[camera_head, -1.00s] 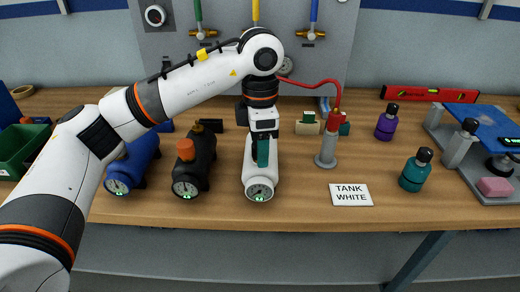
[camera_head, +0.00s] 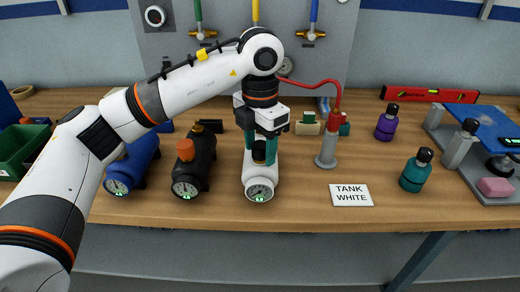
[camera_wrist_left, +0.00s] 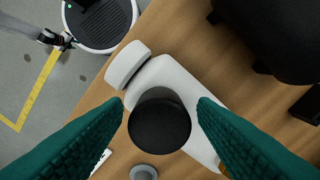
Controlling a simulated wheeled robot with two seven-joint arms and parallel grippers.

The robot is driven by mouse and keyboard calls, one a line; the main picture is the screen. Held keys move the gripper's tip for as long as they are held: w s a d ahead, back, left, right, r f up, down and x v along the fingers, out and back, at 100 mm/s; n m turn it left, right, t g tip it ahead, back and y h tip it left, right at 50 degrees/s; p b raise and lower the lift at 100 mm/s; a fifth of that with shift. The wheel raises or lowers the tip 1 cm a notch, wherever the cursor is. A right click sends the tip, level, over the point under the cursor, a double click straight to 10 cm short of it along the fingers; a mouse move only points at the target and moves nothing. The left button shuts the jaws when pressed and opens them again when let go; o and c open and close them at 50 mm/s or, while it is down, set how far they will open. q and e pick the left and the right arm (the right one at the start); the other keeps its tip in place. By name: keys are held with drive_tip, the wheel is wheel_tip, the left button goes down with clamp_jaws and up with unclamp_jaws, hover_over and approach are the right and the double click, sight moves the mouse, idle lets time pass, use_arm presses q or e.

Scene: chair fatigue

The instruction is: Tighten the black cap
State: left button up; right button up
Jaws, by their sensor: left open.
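The white tank (camera_head: 258,176) lies on the workbench with its round gauge facing the front edge. The black cap (camera_head: 259,154) sits on top of the white tank. My left gripper (camera_head: 261,158) is over the tank, with its green fingers spread on either side of the cap. In the left wrist view the round black cap (camera_wrist_left: 160,126) lies between the open fingers (camera_wrist_left: 160,104), with gaps visible on both sides. The white tank (camera_wrist_left: 168,76) shows beneath it. My right gripper is not in view.
A grey cylinder with a red top (camera_head: 328,145) and the "TANK WHITE" card (camera_head: 351,195) are to the right. Bottles (camera_head: 416,172) stand farther right.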

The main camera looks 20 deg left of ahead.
use_arm(q)
drive_tip(key=c, duration=1.1)
drive_tip(key=m, duration=0.4)
drive_tip(key=o, duration=1.1)
drive_tip(key=shift+r, duration=0.15)
